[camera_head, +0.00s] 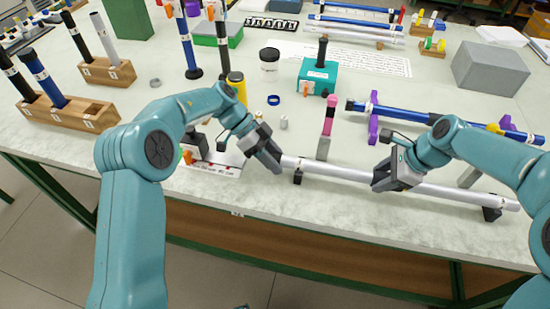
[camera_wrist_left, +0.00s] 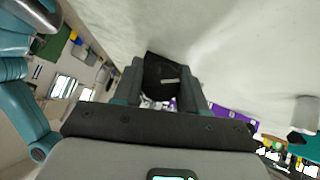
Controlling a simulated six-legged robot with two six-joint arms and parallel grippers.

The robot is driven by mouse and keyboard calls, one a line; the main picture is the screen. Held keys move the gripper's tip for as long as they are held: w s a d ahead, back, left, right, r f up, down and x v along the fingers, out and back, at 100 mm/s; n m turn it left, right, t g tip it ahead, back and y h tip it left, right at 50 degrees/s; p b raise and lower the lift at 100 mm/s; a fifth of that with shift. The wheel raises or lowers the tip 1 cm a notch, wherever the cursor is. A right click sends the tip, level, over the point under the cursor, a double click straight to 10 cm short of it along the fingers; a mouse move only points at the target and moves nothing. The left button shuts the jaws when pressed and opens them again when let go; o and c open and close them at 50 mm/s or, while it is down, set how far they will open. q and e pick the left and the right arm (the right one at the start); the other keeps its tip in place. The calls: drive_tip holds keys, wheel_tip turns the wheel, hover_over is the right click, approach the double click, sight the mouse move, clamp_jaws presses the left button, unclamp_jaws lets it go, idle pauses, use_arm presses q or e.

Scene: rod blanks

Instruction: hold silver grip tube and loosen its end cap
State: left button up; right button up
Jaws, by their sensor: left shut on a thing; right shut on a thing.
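The silver grip tube (camera_head: 335,171) lies along the front of the table, held a little above it on black supports. My right gripper (camera_head: 380,182) is shut around the tube near its middle. My left gripper (camera_head: 275,163) is shut at the tube's left end, where the end cap is hidden by the fingers in the head view. In the left wrist view a dark piece with a pale mark, seemingly the end cap (camera_wrist_left: 160,70), sits between the fingers of my left gripper (camera_wrist_left: 163,88). Whether the cap has turned cannot be told.
Black supports (camera_head: 297,177) (camera_head: 491,214) stand under the tube. A blue tube (camera_head: 415,112) rests on purple stands (camera_head: 373,120) further back. A wooden rack (camera_head: 70,112) stands at left.

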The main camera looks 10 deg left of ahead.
idle(0.4)
use_arm(q)
drive_tip(key=o, duration=0.8)
drive_tip(key=shift+c, duration=0.2)
drive_tip(key=v, duration=1.2)
drive_tip(key=shift+w, duration=0.1)
use_arm(e)
drive_tip(key=o, duration=1.2)
